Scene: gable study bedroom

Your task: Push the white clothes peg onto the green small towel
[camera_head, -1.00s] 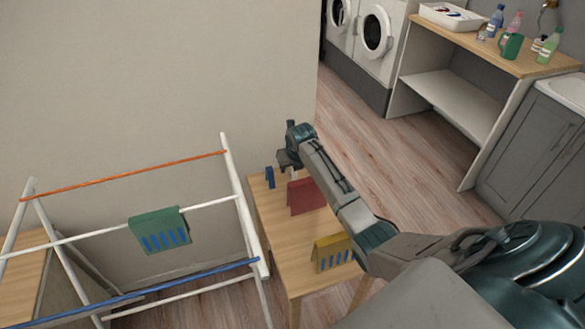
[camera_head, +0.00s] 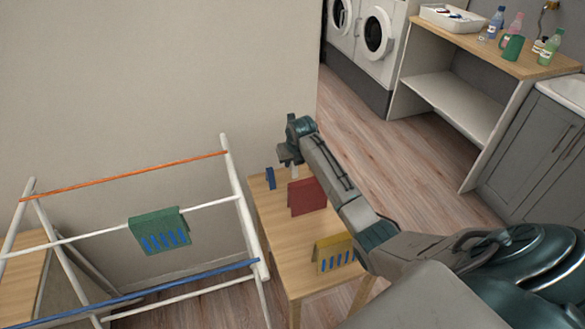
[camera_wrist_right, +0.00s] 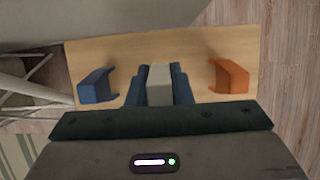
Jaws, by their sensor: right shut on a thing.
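The white clothes peg (camera_wrist_right: 160,86) is between the two dark fingers of my right gripper (camera_wrist_right: 160,92) in the right wrist view. The gripper is shut on it. In the head view my right gripper (camera_head: 288,158) is above the far end of the small wooden table, with the pale peg (camera_head: 295,171) partly showing under it. The green small towel (camera_head: 160,230), with blue stripes, hangs over a white bar of the drying rack at the left, well away from the gripper. My left gripper is not in view.
A blue peg (camera_wrist_right: 97,87) and an orange peg (camera_wrist_right: 230,77) stand on the table on either side. A red folded cloth (camera_head: 307,197) and a yellow striped one (camera_head: 335,254) stand on the table (camera_head: 283,240). The drying rack (camera_head: 232,178) stands close to its left.

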